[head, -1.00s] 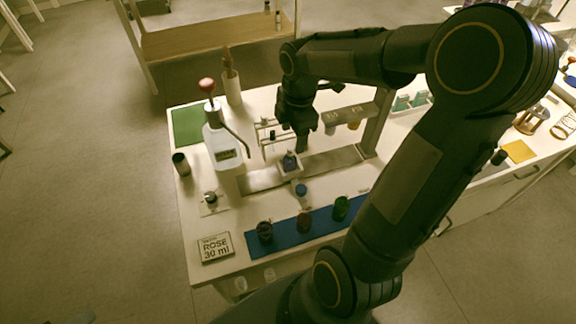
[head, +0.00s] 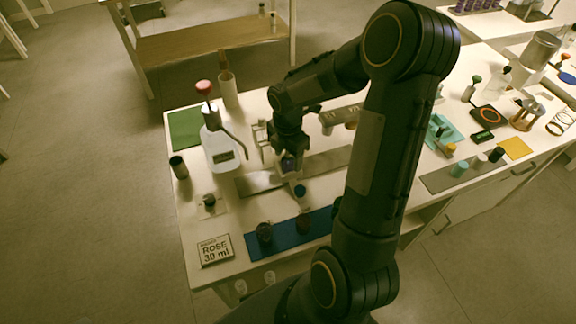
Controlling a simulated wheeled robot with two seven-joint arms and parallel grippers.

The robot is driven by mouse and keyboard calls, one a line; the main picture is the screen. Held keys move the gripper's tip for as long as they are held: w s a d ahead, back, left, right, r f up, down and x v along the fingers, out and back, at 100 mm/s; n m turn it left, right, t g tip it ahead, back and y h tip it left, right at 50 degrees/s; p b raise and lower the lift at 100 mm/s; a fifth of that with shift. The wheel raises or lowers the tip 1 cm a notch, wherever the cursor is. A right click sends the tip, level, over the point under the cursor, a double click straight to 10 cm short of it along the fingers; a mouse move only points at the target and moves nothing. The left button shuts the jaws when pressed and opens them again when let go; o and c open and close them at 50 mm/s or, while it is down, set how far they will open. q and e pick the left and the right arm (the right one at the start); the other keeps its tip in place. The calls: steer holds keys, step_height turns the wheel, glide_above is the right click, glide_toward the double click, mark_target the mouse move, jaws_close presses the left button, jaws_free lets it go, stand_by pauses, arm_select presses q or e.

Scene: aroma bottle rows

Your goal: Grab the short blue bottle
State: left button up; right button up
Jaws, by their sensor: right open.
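A short dark blue bottle (head: 289,166) stands in a small pale holder on the metal strip of the white table, in the middle of the head view. My right gripper (head: 289,162) points down right at this bottle, its fingers open and around or just above it. The fingers partly hide the bottle, and I cannot tell whether they touch it. A second small item with a blue top (head: 300,191) stands just in front of the holder. My left gripper is not in view.
A white pump bottle (head: 220,150) with a red knob stands left of the gripper. Dark jars (head: 264,232) stand on a blue mat (head: 287,244) in front. My right arm covers the mat's right end.

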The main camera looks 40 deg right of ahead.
jaws_close()
stand_by(0.3)
